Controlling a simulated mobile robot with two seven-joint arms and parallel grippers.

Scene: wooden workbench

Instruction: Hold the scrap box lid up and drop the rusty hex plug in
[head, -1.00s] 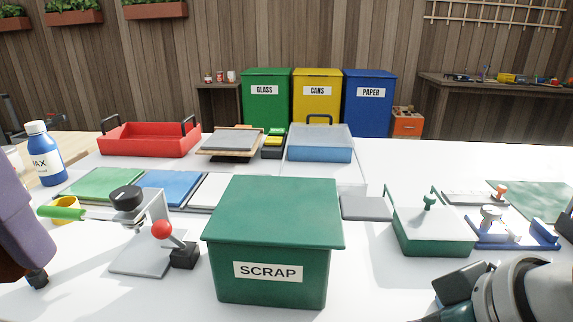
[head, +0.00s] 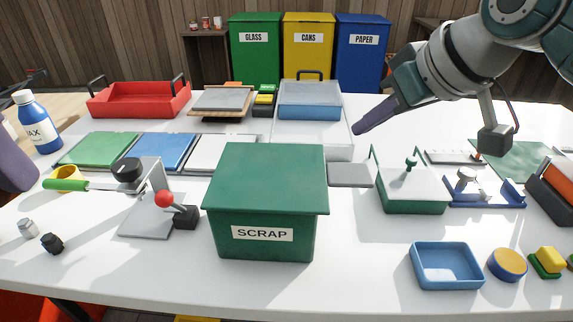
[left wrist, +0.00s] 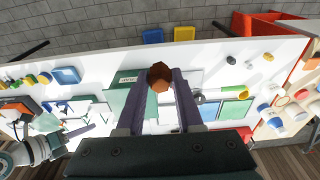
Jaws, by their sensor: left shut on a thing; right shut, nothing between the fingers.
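The rusty hex plug (left wrist: 160,80) is brown and sits between the purple fingertips of my left gripper (left wrist: 163,73) in the left wrist view. In the head view only a purple part of that arm shows at the left edge. The green scrap box (head: 262,240) stands on the workbench with its flat lid (head: 266,175) down; the box also shows in the left wrist view (left wrist: 125,103). My right gripper (head: 362,130) is shut and empty, held above the bench behind and right of the lid, apart from it.
A lever device with a red knob (head: 163,199) stands left of the box. A green lidded box (head: 410,195) and a blue tray (head: 446,265) are at right. Small grey (head: 28,229) and black (head: 52,243) pieces lie at front left. The bench in front of the box is clear.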

